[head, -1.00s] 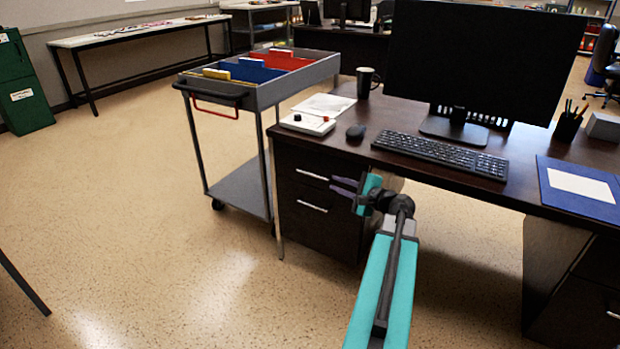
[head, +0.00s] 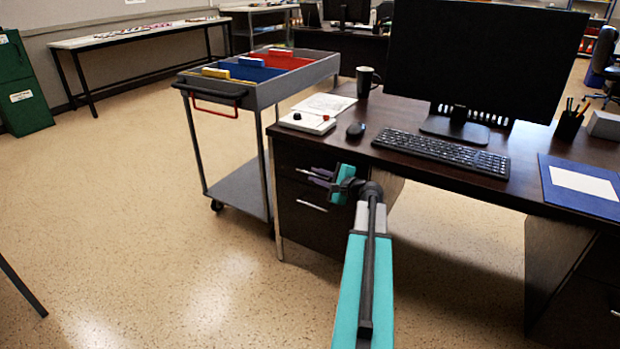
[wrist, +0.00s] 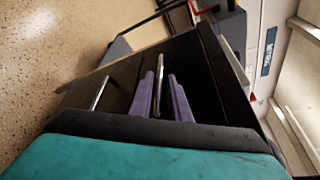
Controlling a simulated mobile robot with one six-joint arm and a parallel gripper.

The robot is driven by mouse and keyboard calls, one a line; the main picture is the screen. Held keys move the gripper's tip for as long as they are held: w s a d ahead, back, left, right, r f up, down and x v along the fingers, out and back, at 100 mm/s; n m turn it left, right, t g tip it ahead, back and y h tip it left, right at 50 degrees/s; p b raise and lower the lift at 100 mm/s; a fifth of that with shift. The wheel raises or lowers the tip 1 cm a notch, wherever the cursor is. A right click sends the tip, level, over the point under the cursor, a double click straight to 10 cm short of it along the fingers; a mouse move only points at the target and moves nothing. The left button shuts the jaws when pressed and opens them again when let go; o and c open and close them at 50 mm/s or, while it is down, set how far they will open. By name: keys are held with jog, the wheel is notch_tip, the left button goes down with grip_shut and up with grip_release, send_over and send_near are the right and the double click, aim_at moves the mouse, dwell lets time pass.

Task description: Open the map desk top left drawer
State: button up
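The dark desk (head: 430,165) has a drawer stack at its left end. The top left drawer (head: 284,158) is flush with the front, and its silver bar handle (wrist: 160,68) shows in the wrist view. My gripper (head: 319,177) is at this handle, its purple fingers pointing at the drawer front. In the wrist view my gripper (wrist: 165,98) is open, with one finger on each side of the handle bar. I cannot tell whether either finger touches the bar. The lower drawer's handle (head: 312,205) is below, and it also shows in the wrist view (wrist: 101,92).
A grey cart (head: 240,185) with coloured folders stands close to the desk's left side. A white device (head: 307,122), a mouse (head: 356,130), a keyboard (head: 441,153), a mug (head: 364,82) and a monitor (head: 480,60) are on the desktop. The floor in front of the drawers is clear.

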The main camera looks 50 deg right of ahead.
jog(key=shift+x, duration=1.45)
grip_shut()
dwell(0.4)
